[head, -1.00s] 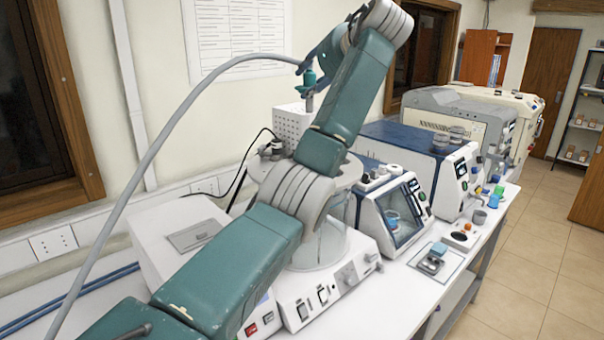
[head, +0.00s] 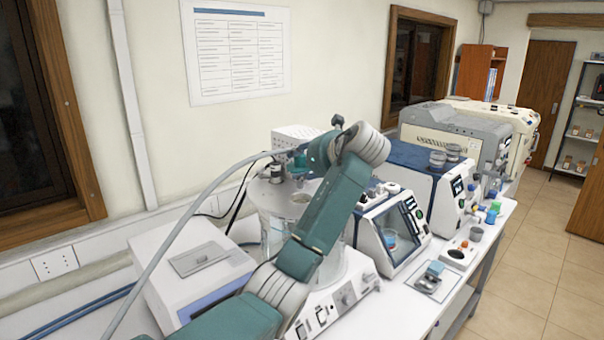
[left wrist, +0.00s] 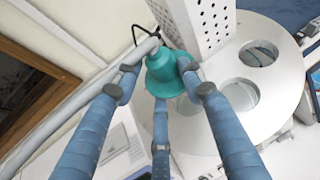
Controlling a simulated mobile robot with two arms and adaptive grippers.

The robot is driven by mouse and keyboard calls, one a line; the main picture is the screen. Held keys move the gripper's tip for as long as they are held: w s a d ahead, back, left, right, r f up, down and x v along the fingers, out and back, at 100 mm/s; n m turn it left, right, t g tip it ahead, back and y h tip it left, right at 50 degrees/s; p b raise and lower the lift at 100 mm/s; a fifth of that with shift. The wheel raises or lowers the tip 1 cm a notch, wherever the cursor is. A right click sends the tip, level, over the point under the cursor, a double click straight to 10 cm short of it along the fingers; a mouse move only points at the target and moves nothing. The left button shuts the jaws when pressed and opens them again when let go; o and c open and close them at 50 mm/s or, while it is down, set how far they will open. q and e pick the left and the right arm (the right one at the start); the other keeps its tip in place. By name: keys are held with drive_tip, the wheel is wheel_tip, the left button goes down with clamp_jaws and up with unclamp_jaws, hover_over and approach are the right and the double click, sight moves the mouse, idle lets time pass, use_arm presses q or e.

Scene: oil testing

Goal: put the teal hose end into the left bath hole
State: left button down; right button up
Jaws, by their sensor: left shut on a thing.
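The teal hose end (head: 299,159) is a short flanged cap on a grey hose (head: 190,228). It also shows in the left wrist view (left wrist: 162,80). My left gripper (left wrist: 160,72) is shut on it, with blue fingers around it. The bath is a clear glass vessel (head: 341,268) with a round pale lid (left wrist: 284,92). In the left wrist view two round lid holes, an upper one (left wrist: 259,53) and a lower one (left wrist: 240,95), lie right of the hose end. The hose end hides the lid part behind it; I cannot tell whether it touches. My right gripper is out of view.
A perforated white box (left wrist: 203,22) rises beside the lid, close to the hose end. A white instrument (head: 190,262) stands left of the bath. A blue-and-white analyser (head: 392,228) stands to its right.

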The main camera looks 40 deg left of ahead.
sight(298, 181)
use_arm(q)
wheel_tip(298, 181, down, 3)
drive_tip(key=shift+f+p, duration=0.2)
drive_tip(key=shift+p, duration=0.35)
drive_tip(key=shift+f, duration=0.2)
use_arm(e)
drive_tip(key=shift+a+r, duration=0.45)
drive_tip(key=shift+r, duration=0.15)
use_arm(q)
drive_tip(key=shift+f, duration=0.25)
drive_tip(key=shift+f, duration=0.35)
drive_tip(key=c, duration=1)
unclamp_jaws()
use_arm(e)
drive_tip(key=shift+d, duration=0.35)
